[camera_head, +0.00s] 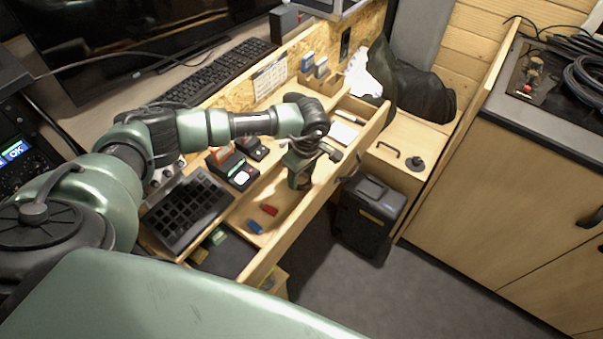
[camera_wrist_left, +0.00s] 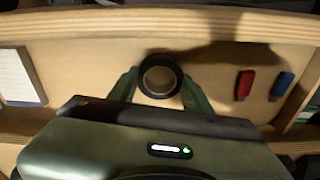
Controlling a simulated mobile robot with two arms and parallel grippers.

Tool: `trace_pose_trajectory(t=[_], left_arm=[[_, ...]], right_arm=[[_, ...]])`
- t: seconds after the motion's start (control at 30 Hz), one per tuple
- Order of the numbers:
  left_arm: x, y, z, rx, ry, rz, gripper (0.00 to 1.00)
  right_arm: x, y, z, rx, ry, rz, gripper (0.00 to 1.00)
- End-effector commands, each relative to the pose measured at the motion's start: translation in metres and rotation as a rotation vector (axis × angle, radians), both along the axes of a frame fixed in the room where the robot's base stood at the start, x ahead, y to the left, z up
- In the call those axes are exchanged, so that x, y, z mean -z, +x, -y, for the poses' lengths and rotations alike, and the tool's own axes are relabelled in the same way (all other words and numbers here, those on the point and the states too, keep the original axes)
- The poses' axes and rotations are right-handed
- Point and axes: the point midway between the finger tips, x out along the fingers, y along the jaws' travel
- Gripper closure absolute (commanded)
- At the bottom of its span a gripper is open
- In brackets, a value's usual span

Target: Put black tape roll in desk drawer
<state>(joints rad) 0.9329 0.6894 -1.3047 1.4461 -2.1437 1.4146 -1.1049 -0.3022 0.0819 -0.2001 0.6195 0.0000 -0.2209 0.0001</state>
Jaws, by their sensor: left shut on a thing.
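The desk drawer (camera_head: 318,198) is pulled open in the head view. Its long front wall also runs across the top of the left wrist view (camera_wrist_left: 90,24). My left gripper (camera_head: 300,172) points down into the drawer's middle compartment. In the left wrist view the black tape roll (camera_wrist_left: 146,90) sits between the two green fingers of the left gripper (camera_wrist_left: 160,90), which are shut on it. The roll is over the pale drawer floor; I cannot tell whether it touches it. In the head view the gripper mostly hides the roll. My right gripper is not in view.
A red stick (camera_head: 269,210) and a blue stick (camera_head: 254,227) lie in the drawer beside the gripper. A notepad (camera_head: 343,133) lies in the far compartment. A black keypad (camera_head: 187,212) stands on the desk. A black case (camera_head: 367,215) stands beyond the drawer front.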

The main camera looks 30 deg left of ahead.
Motion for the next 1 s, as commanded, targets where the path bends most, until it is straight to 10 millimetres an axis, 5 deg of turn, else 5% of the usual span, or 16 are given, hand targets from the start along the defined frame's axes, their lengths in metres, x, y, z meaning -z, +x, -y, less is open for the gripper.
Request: trace_pose_trajectory(t=[0.33,0.37,0.43,0.77,1.0], left_arm=[[0.004,0.001,0.0,0.0,-0.001,0.002,0.91],[0.004,0.001,0.0,0.0,-0.001,0.002,0.48],[0.003,0.001,0.0,0.0,-0.001,0.002,0.29],[0.001,0.001,0.0,-0.001,-0.001,0.002,0.29],[-0.026,0.001,0.004,0.002,-0.002,0.007,0.29]], right_arm=[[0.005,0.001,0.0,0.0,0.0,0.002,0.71],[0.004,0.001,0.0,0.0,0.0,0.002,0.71],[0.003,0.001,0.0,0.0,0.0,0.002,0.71],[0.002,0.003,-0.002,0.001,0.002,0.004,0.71],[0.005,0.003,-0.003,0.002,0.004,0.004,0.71]])
